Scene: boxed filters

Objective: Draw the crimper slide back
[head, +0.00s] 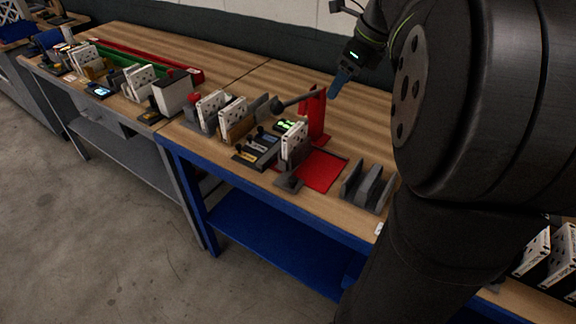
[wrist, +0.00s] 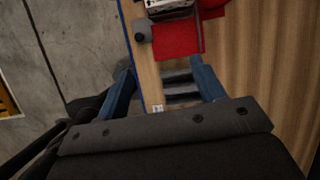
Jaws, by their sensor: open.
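The crimper has a red upright (head: 313,115) with a dark lever (head: 290,103) and a red base plate (head: 321,171). A white perforated filter (head: 294,142) stands upright at its left side. A small grey piece with a round knob (head: 289,181), seemingly the slide, sits at the front of the crimper. The knob also shows in the wrist view (wrist: 142,32), beside the red plate (wrist: 178,38). My gripper (head: 341,84) is above and behind the crimper, apart from it. Its blue fingers are spread and empty in the wrist view (wrist: 165,90).
A grey slotted rack (head: 367,187) stands right of the crimper and shows between my fingers in the wrist view (wrist: 182,87). A dark control panel (head: 258,148) and filters in holders (head: 235,120) stand left. Bare wood lies behind the crimper.

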